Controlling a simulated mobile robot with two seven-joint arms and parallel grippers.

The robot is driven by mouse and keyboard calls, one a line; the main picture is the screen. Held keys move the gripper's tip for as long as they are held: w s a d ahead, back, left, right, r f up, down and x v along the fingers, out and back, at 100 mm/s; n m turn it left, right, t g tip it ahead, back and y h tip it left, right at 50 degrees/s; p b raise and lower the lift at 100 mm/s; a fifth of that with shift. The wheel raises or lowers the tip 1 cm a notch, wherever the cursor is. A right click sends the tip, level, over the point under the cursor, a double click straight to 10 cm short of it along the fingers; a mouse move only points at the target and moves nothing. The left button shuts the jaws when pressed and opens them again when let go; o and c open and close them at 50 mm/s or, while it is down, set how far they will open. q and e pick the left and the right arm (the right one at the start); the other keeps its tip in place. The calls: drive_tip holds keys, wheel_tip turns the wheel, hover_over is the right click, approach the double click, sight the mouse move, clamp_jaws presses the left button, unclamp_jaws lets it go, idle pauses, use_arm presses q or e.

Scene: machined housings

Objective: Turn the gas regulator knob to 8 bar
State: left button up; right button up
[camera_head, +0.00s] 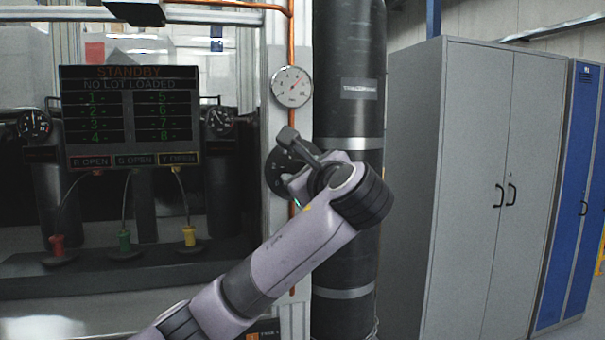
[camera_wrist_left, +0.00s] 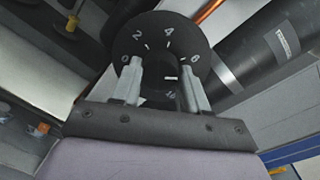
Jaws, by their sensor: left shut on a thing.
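The regulator knob's round black dial (camera_head: 276,170) is on the panel beside the copper pipe, partly hidden by my left gripper (camera_head: 291,180). In the left wrist view the dial (camera_wrist_left: 165,34) shows white numbers 0, 2, 4 and 6. My left gripper (camera_wrist_left: 166,82) has its two fingers on either side of the dark knob (camera_wrist_left: 164,88) and is shut on it. A short white mark shows between the fingers; I cannot tell the exact setting. The 8 is not readable. My right gripper is not in view.
A round white gauge (camera_head: 291,87) sits above the dial. A black gas cylinder (camera_head: 349,60) stands just right of it. Grey lockers (camera_head: 480,180) stand further right. A dark display (camera_head: 130,115) reading STANDBY and several coloured connectors are at left.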

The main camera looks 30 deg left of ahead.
use_arm(q)
drive_tip(key=m, duration=0.4)
drive_tip(key=shift+f+m, duration=0.25)
drive_tip(key=shift+m, duration=0.15)
idle(0.4)
drive_tip(key=o, duration=1.1)
drive_tip(key=shift+y, duration=0.3)
drive_tip(key=shift+c, duration=0.2)
drive_tip(key=shift+s+r, duration=0.1)
drive_tip(key=shift+d, duration=0.1)
drive_tip(key=b+v, duration=0.1)
drive_tip(key=v, duration=0.6)
drive_tip(key=shift+b, duration=0.35)
